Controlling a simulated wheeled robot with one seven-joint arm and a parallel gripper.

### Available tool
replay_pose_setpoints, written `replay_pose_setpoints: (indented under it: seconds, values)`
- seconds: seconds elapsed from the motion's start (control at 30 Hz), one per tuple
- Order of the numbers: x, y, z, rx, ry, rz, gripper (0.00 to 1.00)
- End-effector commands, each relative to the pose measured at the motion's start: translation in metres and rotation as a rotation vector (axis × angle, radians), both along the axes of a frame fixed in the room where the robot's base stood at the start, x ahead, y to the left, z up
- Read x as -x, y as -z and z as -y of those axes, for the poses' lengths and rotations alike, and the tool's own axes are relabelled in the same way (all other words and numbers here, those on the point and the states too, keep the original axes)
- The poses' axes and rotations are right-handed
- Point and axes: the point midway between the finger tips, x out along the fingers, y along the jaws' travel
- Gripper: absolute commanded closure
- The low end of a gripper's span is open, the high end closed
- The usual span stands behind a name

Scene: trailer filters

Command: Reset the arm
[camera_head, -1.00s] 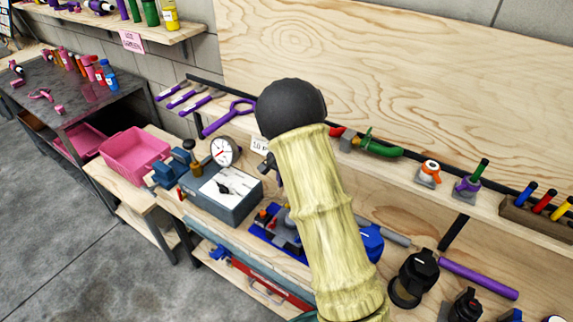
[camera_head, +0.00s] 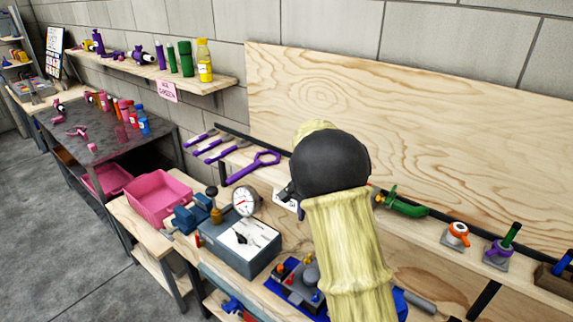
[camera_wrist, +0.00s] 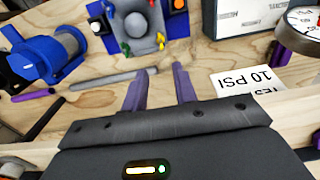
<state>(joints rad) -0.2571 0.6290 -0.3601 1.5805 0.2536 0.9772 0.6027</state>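My arm, in a pale yellow sleeve with a black rounded joint, rises through the middle of the head view and hides part of the bench behind it. My gripper (camera_wrist: 161,90) shows in the wrist view as two purple fingers with a clear gap between them. No object sits between the fingers. They point over the wooden bench, near a grey rod (camera_wrist: 108,79) and a white "10 PSI" label (camera_wrist: 255,88). In the head view the fingers are hidden behind my arm.
A gauge box (camera_head: 240,245) and a pink bin (camera_head: 157,197) stand left of my arm. Purple tools (camera_head: 253,167) lie on the ledge behind. A green-handled tool (camera_head: 405,203) and valves (camera_head: 457,236) are on the right. A blue device (camera_wrist: 48,55) is near the gripper. The grey floor is open at lower left.

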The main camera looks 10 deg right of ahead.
Motion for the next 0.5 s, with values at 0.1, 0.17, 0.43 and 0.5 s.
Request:
replay_pose_setpoints:
  seconds: [0.1,0.17,0.43,0.5]
  values:
    - [0.005,-0.001,0.002,-0.003,-0.013,0.004,0.72]
    - [0.013,-0.003,0.004,-0.006,-0.030,0.009,0.72]
    - [0.082,-0.010,0.015,-0.012,-0.238,0.073,0.72]
    - [0.103,-0.011,0.016,-0.006,-0.308,0.094,0.72]
